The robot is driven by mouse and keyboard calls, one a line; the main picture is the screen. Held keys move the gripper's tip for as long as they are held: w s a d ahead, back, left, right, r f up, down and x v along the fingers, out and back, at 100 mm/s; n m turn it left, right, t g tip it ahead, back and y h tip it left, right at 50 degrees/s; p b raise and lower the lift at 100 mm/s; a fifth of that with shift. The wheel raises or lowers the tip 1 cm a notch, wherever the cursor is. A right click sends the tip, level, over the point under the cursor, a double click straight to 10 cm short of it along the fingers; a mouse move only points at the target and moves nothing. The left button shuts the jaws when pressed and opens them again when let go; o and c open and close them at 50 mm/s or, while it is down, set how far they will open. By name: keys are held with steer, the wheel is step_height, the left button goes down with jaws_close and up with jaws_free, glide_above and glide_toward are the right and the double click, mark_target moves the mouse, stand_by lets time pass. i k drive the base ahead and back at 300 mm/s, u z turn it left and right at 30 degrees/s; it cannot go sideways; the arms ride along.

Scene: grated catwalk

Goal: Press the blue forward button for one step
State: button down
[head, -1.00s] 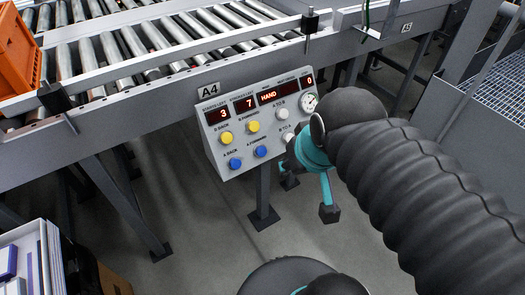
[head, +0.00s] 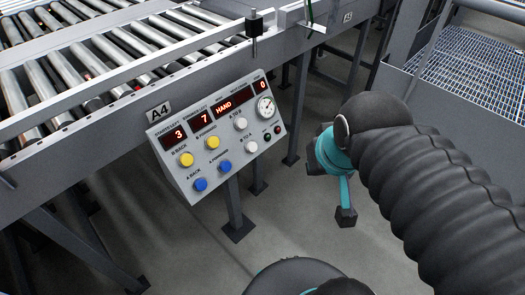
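The grey control panel (head: 181,128) hangs on the side of the conveyor under an A4 sign. Its lower row has two blue buttons: A BACK (head: 200,184) on the left and the blue forward button (head: 225,167) on the right, labelled A FORWARD. Both are uncovered. The red displays read 3, 7, HAND and 0. My gripper (head: 338,190) is right of the panel in the picture, apart from it. One teal finger with a dark tip points down; the rest is hidden behind my arm, so its opening does not show.
The roller conveyor (head: 110,60) runs behind. A blue grating (head: 455,75) lies at upper right.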

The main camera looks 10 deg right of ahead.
mark_target(225, 166)
steer(key=z, duration=2.5)
steer(key=i, duration=1.15)
steer(key=u, duration=1.55)
steer(key=i, duration=0.55)
steer(key=u, duration=2.3)
